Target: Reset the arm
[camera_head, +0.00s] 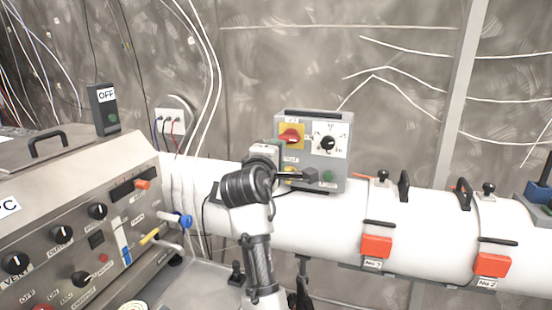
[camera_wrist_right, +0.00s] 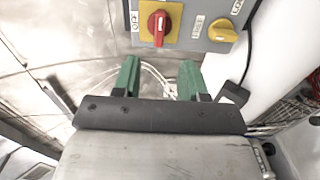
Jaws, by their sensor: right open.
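My right arm (camera_head: 258,255) rises from the bottom middle of the head view, with its dark wrist joint in front of a grey control box (camera_head: 337,167). The hand itself is mostly hidden there. In the right wrist view my right gripper (camera_wrist_right: 160,78) is open, its two green fingers apart with nothing between them. The box's red switch on a yellow plate (camera_wrist_right: 157,27) and a yellow knob (camera_wrist_right: 222,31) lie beyond the fingertips, apart from them. The red switch (camera_head: 290,136) also shows in the head view. My left gripper is not in view.
A white horizontal pipe (camera_head: 340,235) with red-tagged clamps (camera_head: 376,247) runs right behind my arm. A steel console (camera_head: 60,230) with knobs and levers fills the left. A wall with cables stands behind. Open space shows above the box.

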